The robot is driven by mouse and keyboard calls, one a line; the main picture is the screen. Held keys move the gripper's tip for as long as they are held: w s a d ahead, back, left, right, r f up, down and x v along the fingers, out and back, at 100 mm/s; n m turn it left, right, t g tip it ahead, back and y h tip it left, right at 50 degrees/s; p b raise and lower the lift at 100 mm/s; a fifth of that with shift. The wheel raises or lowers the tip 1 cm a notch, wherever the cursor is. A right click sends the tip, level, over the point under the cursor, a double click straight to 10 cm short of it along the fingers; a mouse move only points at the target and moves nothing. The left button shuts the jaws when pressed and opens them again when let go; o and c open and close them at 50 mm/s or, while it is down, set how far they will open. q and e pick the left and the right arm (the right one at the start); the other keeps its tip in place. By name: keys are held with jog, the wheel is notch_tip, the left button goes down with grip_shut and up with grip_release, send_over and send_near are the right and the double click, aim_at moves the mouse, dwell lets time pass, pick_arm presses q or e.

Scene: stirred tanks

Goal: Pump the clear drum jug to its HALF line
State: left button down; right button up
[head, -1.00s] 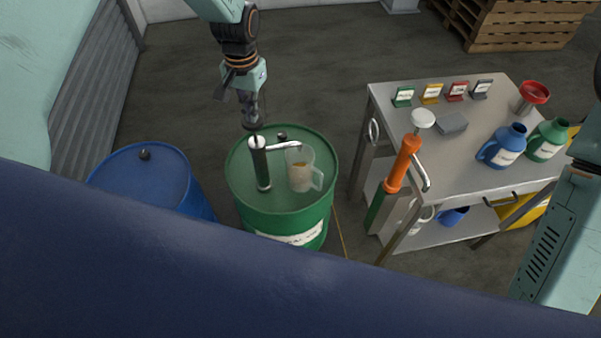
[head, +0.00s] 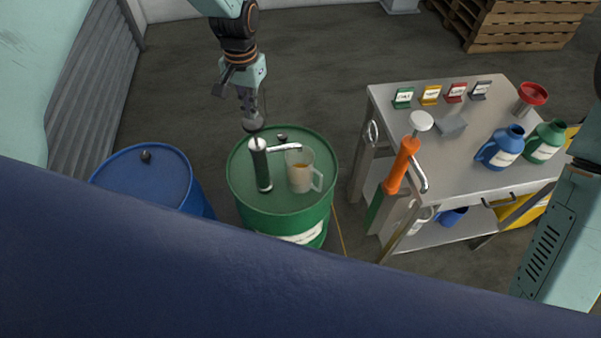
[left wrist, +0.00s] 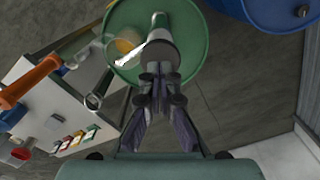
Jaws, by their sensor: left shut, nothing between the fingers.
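The clear jug (head: 300,176) stands upright on the green drum (head: 285,217), under the spout of the dark green hand pump (head: 262,168). It holds some amber-brown liquid; its marks are too small to read. The jug also shows in the left wrist view (left wrist: 124,47), beside the pump (left wrist: 158,38). My left gripper (head: 253,123) is shut and empty, just above and behind the pump's top. In the left wrist view the fingertips (left wrist: 160,80) overlap the pump's top, so contact cannot be told. My right gripper is not in view; only my right arm shows at the right edge.
A blue drum (head: 150,178) stands left of the green one. A steel cart (head: 440,180) on the right carries coloured label cards, a blue jug (head: 500,148), a green jug (head: 545,142) and a red funnel (head: 533,95). An orange pump (head: 402,168) stands at its near-left side.

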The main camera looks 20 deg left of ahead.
pick_arm(q)
jog(key=shift+w, duration=0.1)
jog(key=shift+r, duration=2.45)
